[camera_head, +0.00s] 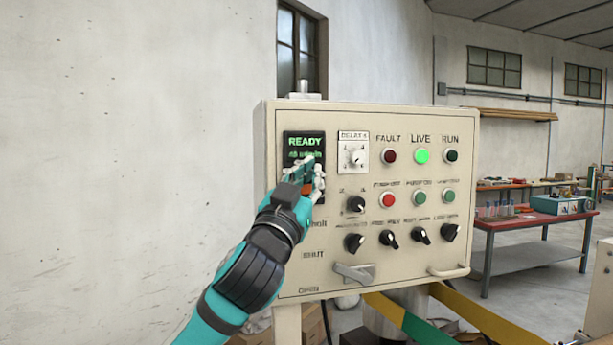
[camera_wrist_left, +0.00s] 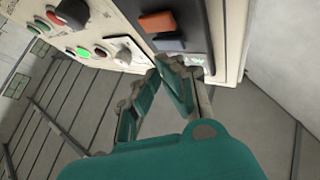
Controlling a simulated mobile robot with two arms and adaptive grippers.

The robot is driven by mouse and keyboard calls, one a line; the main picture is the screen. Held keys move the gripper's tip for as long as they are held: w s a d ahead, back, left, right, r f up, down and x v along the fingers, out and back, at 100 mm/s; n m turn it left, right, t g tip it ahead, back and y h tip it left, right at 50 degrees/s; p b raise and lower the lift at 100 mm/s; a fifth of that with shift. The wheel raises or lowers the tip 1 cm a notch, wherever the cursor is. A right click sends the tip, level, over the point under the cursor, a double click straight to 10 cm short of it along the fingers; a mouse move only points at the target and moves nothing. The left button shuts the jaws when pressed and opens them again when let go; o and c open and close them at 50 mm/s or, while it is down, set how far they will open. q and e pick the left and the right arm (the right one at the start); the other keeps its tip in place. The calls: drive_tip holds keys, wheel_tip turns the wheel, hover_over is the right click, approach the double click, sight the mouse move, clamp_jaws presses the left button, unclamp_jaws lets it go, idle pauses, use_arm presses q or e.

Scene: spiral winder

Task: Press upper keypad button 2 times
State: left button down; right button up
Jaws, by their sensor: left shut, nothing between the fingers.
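The control panel (camera_head: 290,240) faces me, with a dark keypad unit (camera_head: 291,150) at its upper left. The unit's display (camera_head: 305,142) glows green and reads READY. My left gripper (camera_head: 313,170) is shut and empty in front of the unit, covering much of its button area. In the left wrist view, an orange button (camera_wrist_left: 157,22) and a dark blue-grey button (camera_wrist_left: 168,42) show on the unit. The blue-grey one lies nearer the display (camera_wrist_left: 196,59), so it is the upper one. The fingertips (camera_wrist_left: 163,66) are close to it; I cannot tell whether they touch.
To the right, the panel carries a green-lit LIVE lamp (camera_head: 422,156), other lamps, buttons and black knobs (camera_head: 354,243). A lever handle (camera_head: 354,274) and a bar handle (camera_head: 449,271) stick out below. A red workbench (camera_head: 510,222) stands behind at the right.

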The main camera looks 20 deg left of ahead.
use_arm(q)
drive_tip(key=shift+s, duration=0.1)
drive_tip(key=s+d, duration=0.1)
drive_tip(key=s, duration=0.1)
drive_tip(key=s+d, duration=0.1)
drive_tip(key=s, duration=0.1)
drive_tip(key=shift+d, duration=0.4)
idle(1.9)
